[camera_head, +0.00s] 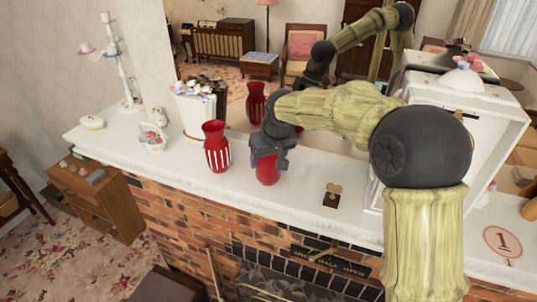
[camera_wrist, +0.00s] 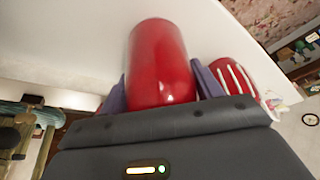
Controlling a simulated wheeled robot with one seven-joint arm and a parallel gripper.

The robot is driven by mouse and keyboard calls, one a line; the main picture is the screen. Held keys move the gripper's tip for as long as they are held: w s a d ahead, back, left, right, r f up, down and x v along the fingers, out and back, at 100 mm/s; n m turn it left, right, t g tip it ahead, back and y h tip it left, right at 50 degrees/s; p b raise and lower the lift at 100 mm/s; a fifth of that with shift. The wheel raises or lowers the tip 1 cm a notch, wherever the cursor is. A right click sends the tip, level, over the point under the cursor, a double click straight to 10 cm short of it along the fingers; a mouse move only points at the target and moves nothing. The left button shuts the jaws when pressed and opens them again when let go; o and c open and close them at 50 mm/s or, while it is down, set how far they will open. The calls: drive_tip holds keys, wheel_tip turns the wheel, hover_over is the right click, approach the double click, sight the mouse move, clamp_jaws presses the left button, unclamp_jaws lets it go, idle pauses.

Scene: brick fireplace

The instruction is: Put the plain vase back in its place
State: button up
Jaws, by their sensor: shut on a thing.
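A plain red vase (camera_head: 267,170) is at my gripper (camera_head: 268,158) on the white mantel, right of the striped vase. In the wrist view the plain vase (camera_wrist: 160,65) fills the space between the two fingers of my gripper (camera_wrist: 160,90), which is shut on it. Its upper part is hidden by my gripper in the head view. I cannot tell whether its base touches the mantel. A red vase with white stripes (camera_head: 216,147) stands upright to the left, apart from my gripper. It also shows at the right in the wrist view (camera_wrist: 235,78).
The white mantel (camera_head: 300,190) holds a flower pot (camera_head: 198,110), a small basket (camera_head: 151,137) and a candelabra (camera_head: 117,62) at left. A small brass object (camera_head: 333,194) stands to the right, before a white cabinet (camera_head: 440,90). A mirror backs the mantel.

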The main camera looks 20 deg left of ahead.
drive_tip(key=shift+f, duration=0.15)
drive_tip(key=o, duration=1.2)
drive_tip(key=shift+o, duration=0.2)
drive_tip(key=b+v, duration=0.3)
drive_tip(key=v, duration=0.9)
drive_tip(key=shift+w+d, duration=0.1)
drive_tip(key=shift+d, duration=0.1)
